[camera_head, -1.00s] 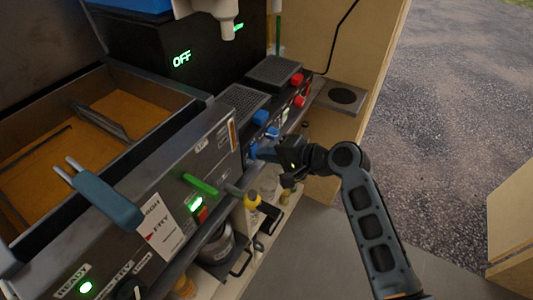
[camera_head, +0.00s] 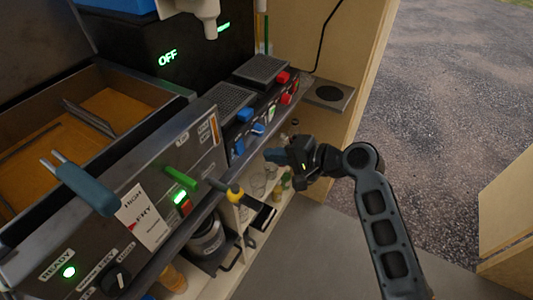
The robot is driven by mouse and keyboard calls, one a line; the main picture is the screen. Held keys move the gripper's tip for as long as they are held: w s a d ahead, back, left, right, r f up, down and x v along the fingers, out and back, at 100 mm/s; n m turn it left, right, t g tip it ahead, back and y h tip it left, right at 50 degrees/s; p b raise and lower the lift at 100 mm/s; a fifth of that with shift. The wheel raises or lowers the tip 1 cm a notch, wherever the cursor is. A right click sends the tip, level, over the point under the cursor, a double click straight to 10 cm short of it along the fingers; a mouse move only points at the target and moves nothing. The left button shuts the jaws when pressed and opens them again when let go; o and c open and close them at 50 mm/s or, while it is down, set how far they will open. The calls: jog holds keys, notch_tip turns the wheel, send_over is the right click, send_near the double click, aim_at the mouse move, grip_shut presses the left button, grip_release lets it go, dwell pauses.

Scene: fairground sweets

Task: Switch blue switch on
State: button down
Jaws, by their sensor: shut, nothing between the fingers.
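A small blue switch (camera_head: 258,128) with a pale, bright face sits on the front panel of the dark machine. I cannot tell its on or off position. A blue knob (camera_head: 239,147) is to its lower left and a blue block (camera_head: 245,115) is above it on the panel's top edge. My gripper (camera_head: 271,155) is shut and empty, its bluish-grey fingertips pointing left toward the panel. It is right of the blue knob and below the blue switch in the picture, and appears apart from both.
Red controls (camera_head: 284,78) sit farther along the same panel. A fryer (camera_head: 150,190) with a green handle and lit green lamp is at left. Jars stand on a shelf below. Open floor lies right.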

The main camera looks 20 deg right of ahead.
jog(key=v, duration=0.6)
jog(key=shift+s+d+b, duration=0.25)
jog(key=shift+s+b, duration=0.05)
jog(key=shift+b, duration=0.05)
jog(key=shift+r, duration=0.1)
